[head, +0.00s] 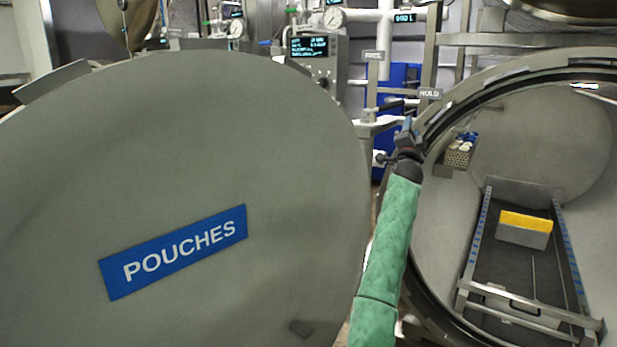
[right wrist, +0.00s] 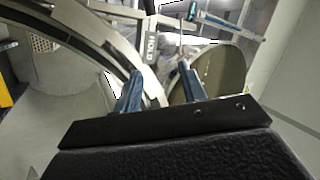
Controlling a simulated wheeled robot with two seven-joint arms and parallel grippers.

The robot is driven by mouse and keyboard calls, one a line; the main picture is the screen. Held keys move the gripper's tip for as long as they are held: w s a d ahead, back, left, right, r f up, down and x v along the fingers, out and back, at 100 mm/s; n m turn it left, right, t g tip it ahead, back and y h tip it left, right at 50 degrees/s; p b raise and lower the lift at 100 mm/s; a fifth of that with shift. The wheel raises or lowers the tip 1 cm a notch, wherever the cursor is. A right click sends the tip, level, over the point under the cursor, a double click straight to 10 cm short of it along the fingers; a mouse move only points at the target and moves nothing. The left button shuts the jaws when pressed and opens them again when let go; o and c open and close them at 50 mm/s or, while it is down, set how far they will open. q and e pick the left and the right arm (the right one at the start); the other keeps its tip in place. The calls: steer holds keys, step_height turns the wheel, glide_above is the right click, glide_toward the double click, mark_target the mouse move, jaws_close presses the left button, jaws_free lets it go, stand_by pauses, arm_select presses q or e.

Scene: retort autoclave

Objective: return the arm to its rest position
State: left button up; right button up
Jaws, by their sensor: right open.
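My right arm, in a green sleeve, reaches up through the middle of the head view. Its gripper (head: 407,126) is beside the left rim of the open round vessel (head: 428,143), near the HOLD sign (head: 430,93). In the right wrist view the two blue fingers of the gripper (right wrist: 160,88) stand apart with nothing held between them. The HOLD sign (right wrist: 151,47) shows beyond them there. I cannot tell whether the gripper touches the rim. My left gripper is not in view.
A large grey door (head: 200,130) with a blue POUCHES label (head: 175,252) fills the left. Inside the vessel are a railed tray (head: 475,250), a yellow-topped block (head: 524,229) and a small perforated basket (head: 459,155). A control panel (head: 312,55) stands behind the door.

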steer(key=s+a+f+n+g+y, duration=0.1)
steer(key=s+a+n+g+y, duration=0.45)
steer(key=s+n+y, duration=0.4)
steer(key=s+a+f+n+g, duration=0.2)
steer(key=s+a+f+n, duration=0.1)
steer(key=s+f, duration=0.8)
steer(key=s+a+f+n+g, duration=0.2)
steer(key=s+a+f+g, duration=0.15)
steer(key=s+f, duration=0.8)
steer(key=s+a+f+n+g, duration=0.2)
steer(key=s+a+f+n, duration=0.15)
steer(key=s+f, duration=0.75)
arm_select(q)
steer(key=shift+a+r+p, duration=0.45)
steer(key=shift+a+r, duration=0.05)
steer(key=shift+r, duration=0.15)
arm_select(e)
steer(key=s+a+f+g, duration=0.2)
steer(key=s+f+g, duration=0.5)
steer(key=s+f, duration=2)
steer(key=s, duration=0.3)
steer(key=shift+s+n, duration=0.15)
steer(key=shift+n, duration=0.15)
